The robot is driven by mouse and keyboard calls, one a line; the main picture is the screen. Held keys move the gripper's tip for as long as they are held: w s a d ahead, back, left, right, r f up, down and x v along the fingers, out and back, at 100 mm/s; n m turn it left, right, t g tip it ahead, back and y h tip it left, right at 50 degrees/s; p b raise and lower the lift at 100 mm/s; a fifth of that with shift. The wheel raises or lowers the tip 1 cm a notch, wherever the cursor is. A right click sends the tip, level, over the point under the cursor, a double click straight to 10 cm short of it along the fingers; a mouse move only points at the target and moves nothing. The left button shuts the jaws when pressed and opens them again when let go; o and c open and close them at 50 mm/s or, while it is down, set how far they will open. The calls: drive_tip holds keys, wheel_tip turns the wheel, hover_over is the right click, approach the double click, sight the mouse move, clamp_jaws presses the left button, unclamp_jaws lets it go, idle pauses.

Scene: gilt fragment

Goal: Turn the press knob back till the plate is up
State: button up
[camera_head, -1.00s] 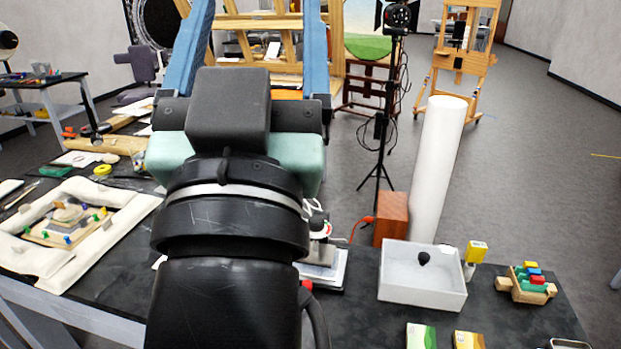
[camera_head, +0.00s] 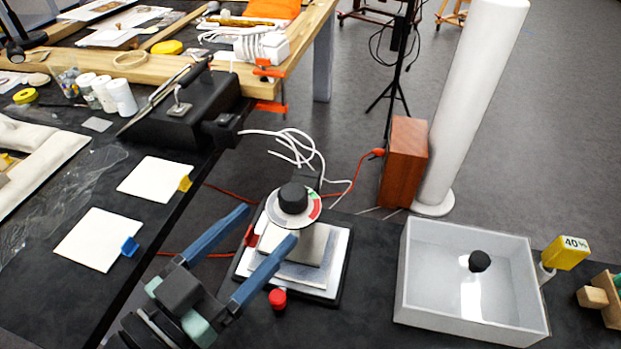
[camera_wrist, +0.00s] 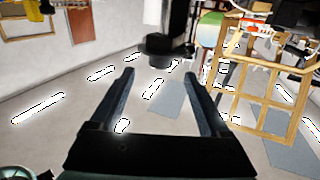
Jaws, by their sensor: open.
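The press (camera_head: 335,278) stands on the dark table in the head view. Its black knob (camera_head: 293,197) is on top, above a pale dial (camera_head: 289,221) with red and green marks. A grey metal plate (camera_head: 314,243) shows below the dial, over a white-edged base. I cannot tell whether there is a gap under the plate. My gripper (camera_head: 270,226) is open and empty, its blue fingers pointing toward the press; the knob lies beyond the fingertips in the picture. In the wrist view, the open fingers (camera_wrist: 161,76) have a dark cylindrical part beyond them, which I cannot name surely.
A white-grey box (camera_head: 425,300) with a black-knobbed thing inside stands right of the press. A red-brown block (camera_head: 404,165) and a tall white cylinder (camera_head: 470,105) stand behind. A red button (camera_head: 277,298) is at the press's front. White cables (camera_head: 300,150) lie behind it.

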sight(302, 187)
drive_tip(key=p+x, duration=0.1)
drive_tip(key=x, duration=0.9)
drive_tip(key=shift+w+d, duration=0.15)
drive_tip(key=shift+w, duration=0.2)
clamp_jaws()
